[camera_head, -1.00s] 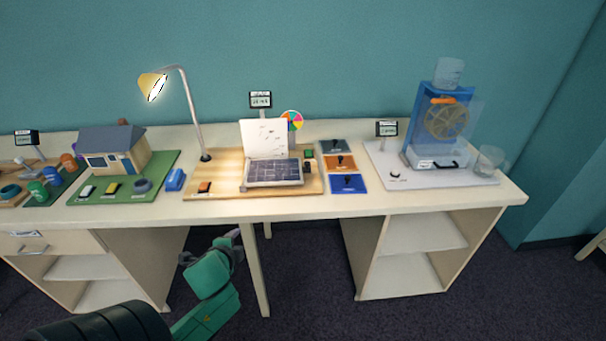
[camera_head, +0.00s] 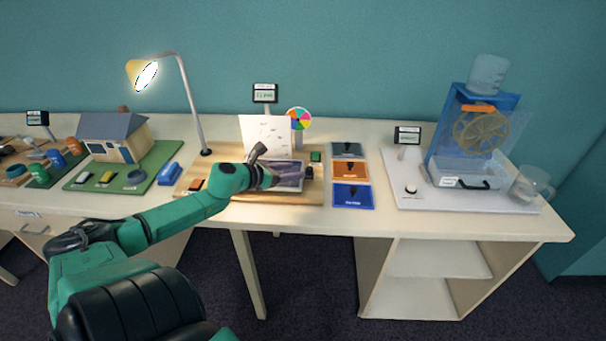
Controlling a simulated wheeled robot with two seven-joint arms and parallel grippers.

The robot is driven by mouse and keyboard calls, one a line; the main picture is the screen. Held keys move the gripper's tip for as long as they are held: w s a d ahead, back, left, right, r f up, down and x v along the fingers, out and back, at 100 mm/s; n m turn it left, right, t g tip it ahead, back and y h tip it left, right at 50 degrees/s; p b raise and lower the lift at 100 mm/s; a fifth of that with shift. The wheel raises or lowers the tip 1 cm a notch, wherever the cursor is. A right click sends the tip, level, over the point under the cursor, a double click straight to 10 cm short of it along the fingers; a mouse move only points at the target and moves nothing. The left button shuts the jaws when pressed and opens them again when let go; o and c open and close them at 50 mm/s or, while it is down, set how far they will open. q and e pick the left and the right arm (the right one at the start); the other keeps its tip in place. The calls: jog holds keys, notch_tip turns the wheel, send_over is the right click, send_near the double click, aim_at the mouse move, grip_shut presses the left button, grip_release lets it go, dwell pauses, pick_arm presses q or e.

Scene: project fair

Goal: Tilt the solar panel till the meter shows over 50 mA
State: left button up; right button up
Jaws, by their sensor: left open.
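The solar panel (camera_head: 290,175) is a dark gridded plate lying nearly flat on a wooden board (camera_head: 228,217), in front of a white card (camera_head: 266,133). The meter (camera_head: 265,93) stands behind the card; its digits are too small to read. My left gripper (camera_head: 268,166) is open over the left part of the panel and hides that part. I cannot tell whether a finger touches the panel. A lit yellow desk lamp (camera_head: 146,74) shines from the left of the board. My right gripper is not in view.
A colour wheel (camera_head: 298,119) stands behind the panel. Blue, orange and grey plates (camera_head: 352,196) lie to its right, then a blue water-wheel stand (camera_head: 470,130) and a clear jug (camera_head: 531,186). A model house (camera_head: 112,137) and a blue block (camera_head: 169,173) are to the left.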

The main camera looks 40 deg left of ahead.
aim_at(308, 168)
pick_arm(q)
jog(key=x, duration=0.4)
jog(key=shift+w+b, duration=0.15)
jog(key=shift+b, duration=0.25)
jog(key=shift+w+d+f, duration=0.1)
jog(key=shift+w+f, duration=0.15)
jog(key=shift+w, duration=0.2)
jog(key=c, duration=0.9)
grip_shut()
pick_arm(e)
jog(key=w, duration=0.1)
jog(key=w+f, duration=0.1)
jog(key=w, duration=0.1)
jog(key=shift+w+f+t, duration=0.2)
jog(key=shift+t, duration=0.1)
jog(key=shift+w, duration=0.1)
